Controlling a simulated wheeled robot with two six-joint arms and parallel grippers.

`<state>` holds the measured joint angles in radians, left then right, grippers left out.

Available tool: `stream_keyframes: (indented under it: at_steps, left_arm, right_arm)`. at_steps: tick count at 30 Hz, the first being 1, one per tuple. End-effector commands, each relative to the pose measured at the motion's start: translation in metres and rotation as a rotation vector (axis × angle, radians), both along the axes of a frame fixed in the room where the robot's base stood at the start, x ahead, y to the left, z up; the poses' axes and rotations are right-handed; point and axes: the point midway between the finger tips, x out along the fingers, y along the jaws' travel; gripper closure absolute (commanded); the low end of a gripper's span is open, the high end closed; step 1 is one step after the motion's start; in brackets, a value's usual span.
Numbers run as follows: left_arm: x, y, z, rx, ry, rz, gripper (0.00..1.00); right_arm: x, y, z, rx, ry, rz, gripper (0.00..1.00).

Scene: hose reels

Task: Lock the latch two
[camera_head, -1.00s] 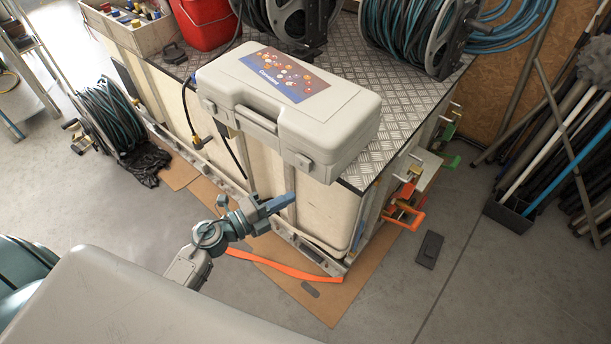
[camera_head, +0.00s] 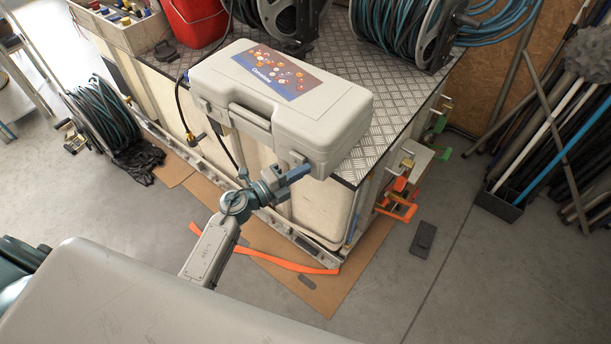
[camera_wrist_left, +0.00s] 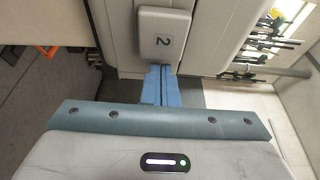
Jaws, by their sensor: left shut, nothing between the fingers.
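A light grey plastic case (camera_head: 300,118) with a picture label on its lid lies on the metal-topped bench, its front overhanging the edge. The latch marked 2 (camera_wrist_left: 164,33) is on the case's front side and fills the top middle of the left wrist view. In the head view latch two (camera_head: 297,163) is at the front right of the case. My left gripper (camera_head: 300,171) is shut and empty, its blue fingertips at the lower part of this latch. In the left wrist view the fingers (camera_wrist_left: 160,85) are together just below the latch's edge; contact cannot be told. My right gripper is not in view.
The bench top (camera_head: 385,125) carries hose reels (camera_head: 405,35) and a red bucket (camera_head: 196,20) behind the case. Orange clamps (camera_head: 398,200) stick out at the bench's right side. Open floor lies in front and to the right.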

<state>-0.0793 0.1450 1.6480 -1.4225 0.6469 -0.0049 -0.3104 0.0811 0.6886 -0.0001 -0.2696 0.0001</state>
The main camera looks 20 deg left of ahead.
Motion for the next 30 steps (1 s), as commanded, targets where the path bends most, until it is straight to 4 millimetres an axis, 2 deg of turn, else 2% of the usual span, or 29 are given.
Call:
stream_keyframes:
  at_steps: [11, 14, 17, 21, 30]
  left_arm:
    - [0.001, 0.003, 0.0, 0.0, 0.0, 0.0, 1.0]
    - [0.004, 0.012, -0.002, 0.003, 0.0, 0.0, 1.0]
    - [0.01, 0.029, -0.002, 0.004, -0.002, 0.0, 1.0]
    - [0.015, 0.044, -0.001, 0.002, 0.0, 0.001, 1.0]
    - [0.016, 0.047, 0.0, 0.0, 0.0, 0.002, 1.0]
  right_arm:
    - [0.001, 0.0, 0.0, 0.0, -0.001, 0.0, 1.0]
    - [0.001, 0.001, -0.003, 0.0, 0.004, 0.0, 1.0]
    - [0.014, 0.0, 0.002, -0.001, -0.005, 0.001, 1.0]
    - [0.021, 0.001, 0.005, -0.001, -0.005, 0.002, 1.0]
    - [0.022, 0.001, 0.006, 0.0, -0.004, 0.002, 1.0]
